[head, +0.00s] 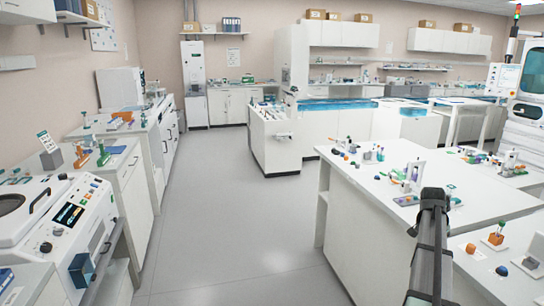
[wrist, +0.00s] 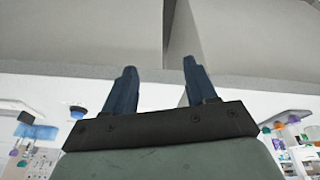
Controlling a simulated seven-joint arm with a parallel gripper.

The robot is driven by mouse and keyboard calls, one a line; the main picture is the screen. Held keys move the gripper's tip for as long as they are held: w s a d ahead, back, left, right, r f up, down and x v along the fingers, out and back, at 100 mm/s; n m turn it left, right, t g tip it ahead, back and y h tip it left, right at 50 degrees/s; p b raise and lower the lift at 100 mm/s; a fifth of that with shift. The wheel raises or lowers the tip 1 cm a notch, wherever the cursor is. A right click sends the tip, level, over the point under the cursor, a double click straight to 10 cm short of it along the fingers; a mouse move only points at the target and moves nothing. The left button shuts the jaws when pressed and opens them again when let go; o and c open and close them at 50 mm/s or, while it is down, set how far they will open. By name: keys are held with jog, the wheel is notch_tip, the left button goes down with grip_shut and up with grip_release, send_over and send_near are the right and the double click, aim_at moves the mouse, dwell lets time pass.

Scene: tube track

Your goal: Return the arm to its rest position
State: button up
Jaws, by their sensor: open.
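My gripper (wrist: 159,66) shows in the wrist view with its two dark blue fingers apart and nothing between them. A pale grey surface lies beyond the fingertips, and I cannot tell how far off it is. In the head view part of my own arm stands at the lower right, in front of the white bench (head: 350,215). I cannot make out the fingers there.
Small coloured lab items (head: 375,155) stand on the bench around the arm. A benchtop machine (head: 65,225) stands at the left. The grey floor (head: 225,215) between the benches is clear.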

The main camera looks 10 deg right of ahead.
jog(key=w+a+f+n+g+y, duration=0.15)
jog(key=a+f+n, duration=0.25)
jog(key=a+f, duration=1.45)
jog(key=s+a+f+n+g+y, duration=0.1)
jog(key=s+a+f+n, duration=0.15)
jog(key=a+f, duration=0.5)
jog(key=s+a+f+n+y, duration=0.1)
jog(key=s+a+f, duration=0.2)
jog(key=a+f, duration=0.5)
jog(key=s+a+f+n+g, duration=0.1)
jog(key=s+a+f, duration=0.4)
jog(key=s, duration=0.5)
jog(key=s+a+f+n+g, duration=0.2)
jog(key=s+a+f+n, duration=0.2)
jog(key=s+a, duration=0.5)
jog(key=s+a+f+n+g, duration=0.1)
jog(key=s+a+f+n, duration=0.1)
jog(key=s+a+f, duration=0.5)
jog(key=s, duration=0.3)
jog(key=shift+s+a, duration=0.15)
jog(key=shift+s, duration=0.2)
jog(key=shift+g, duration=0.25)
